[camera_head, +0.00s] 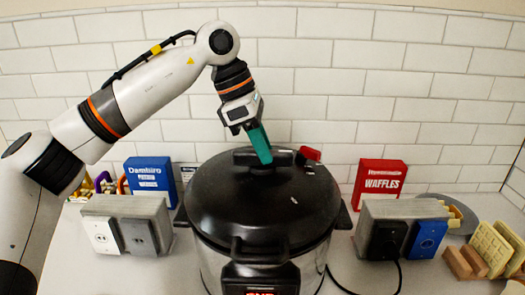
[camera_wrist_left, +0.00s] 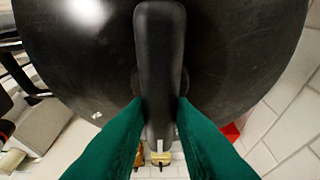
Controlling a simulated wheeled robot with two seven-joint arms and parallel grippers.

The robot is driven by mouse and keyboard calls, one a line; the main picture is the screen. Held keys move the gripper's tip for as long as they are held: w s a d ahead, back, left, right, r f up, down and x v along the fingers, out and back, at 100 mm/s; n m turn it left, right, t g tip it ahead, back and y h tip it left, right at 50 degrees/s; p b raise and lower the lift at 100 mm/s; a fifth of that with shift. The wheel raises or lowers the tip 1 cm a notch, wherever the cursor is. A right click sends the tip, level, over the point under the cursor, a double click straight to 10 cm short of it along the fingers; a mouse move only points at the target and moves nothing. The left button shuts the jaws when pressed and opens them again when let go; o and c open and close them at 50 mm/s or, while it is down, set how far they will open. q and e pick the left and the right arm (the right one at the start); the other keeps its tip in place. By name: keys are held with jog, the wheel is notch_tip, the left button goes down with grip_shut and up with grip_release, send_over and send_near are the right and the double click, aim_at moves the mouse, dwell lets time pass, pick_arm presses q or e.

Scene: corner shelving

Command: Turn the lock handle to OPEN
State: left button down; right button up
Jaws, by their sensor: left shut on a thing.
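A large pressure cooker with a black domed lid (camera_head: 255,205) and a shiny metal body stands on the counter in the middle of the head view. The black lock handle (camera_head: 243,158) is a bar across the top of the lid; in the left wrist view the handle (camera_wrist_left: 159,50) runs up and down the middle. My left gripper (camera_head: 264,160) has green fingers and comes down from above. Its fingers are shut on the handle, one on each side of it in the wrist view. A small red piece (camera_head: 309,153) shows at the lid's far right edge. My right gripper is not in view.
A blue box (camera_head: 151,178) and a grey outlet block (camera_head: 127,222) stand left of the cooker. A red waffles box (camera_head: 379,182) and another outlet block (camera_head: 402,230) with a black cable stand right. A white tiled wall (camera_head: 330,90) is behind.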

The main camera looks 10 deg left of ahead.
pick_arm(q)
jog(key=shift+n, duration=0.4)
jog(key=c, duration=1.2)
grip_release()
jog(key=shift+c, duration=0.2)
jog(key=v, duration=1.2)
jog(key=shift+d, duration=0.1)
